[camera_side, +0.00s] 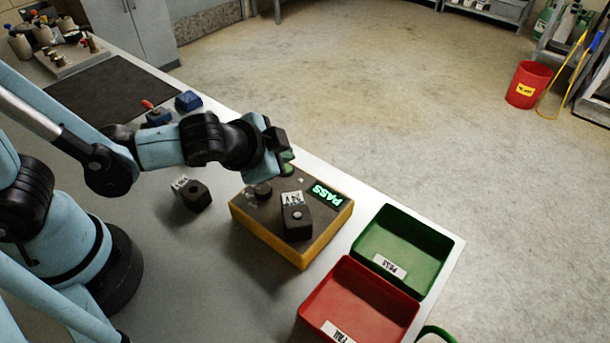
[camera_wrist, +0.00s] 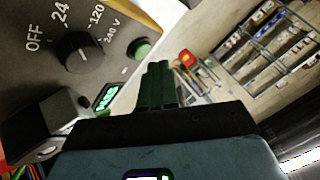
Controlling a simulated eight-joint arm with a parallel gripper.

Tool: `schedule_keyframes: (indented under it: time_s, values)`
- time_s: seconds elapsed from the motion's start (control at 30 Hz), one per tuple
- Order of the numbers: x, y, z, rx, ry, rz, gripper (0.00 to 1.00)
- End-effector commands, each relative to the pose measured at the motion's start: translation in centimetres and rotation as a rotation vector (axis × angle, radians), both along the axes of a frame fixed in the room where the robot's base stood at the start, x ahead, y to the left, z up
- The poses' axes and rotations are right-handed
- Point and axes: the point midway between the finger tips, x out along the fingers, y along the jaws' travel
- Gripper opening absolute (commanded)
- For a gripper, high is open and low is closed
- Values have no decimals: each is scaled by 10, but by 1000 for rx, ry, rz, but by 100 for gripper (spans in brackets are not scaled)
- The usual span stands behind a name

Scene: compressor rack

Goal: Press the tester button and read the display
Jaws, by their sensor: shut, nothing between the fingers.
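The yellow-sided tester (camera_side: 280,254) sits on the bench, and its display (camera_side: 325,194) glows green with "PASS". In the wrist view the display (camera_wrist: 106,97) is lit but seen at a slant. The green button (camera_wrist: 139,48) stands on the tester's dark top face, beside the black selector knob (camera_wrist: 80,52) with its OFF, 24, 120 and 240 V marks. A dark block with a white label (camera_side: 297,222) rests on the tester. My gripper (camera_side: 288,157) is shut and empty above the tester's far edge. Its fingers (camera_wrist: 158,72) appear beside the button; I cannot tell whether they touch it.
A green bin labelled PASS (camera_side: 440,243) and a red bin labelled FAIL (camera_side: 338,285) stand right of the tester. Another dark labelled block (camera_side: 197,199) lies to its left. Blue parts (camera_side: 187,101) and a dark mat (camera_side: 110,95) are farther back. The bench edge runs close behind the tester.

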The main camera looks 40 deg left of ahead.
Motion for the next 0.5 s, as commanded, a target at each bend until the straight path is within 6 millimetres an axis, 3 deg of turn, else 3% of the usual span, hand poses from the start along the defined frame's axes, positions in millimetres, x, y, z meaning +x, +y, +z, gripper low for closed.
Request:
schedule_keyframes:
  time_s: [0.27,0.5]
  values:
    - [0,0,1,0,-1,-1,0]
    - [0,0,20,0,0,0,0]
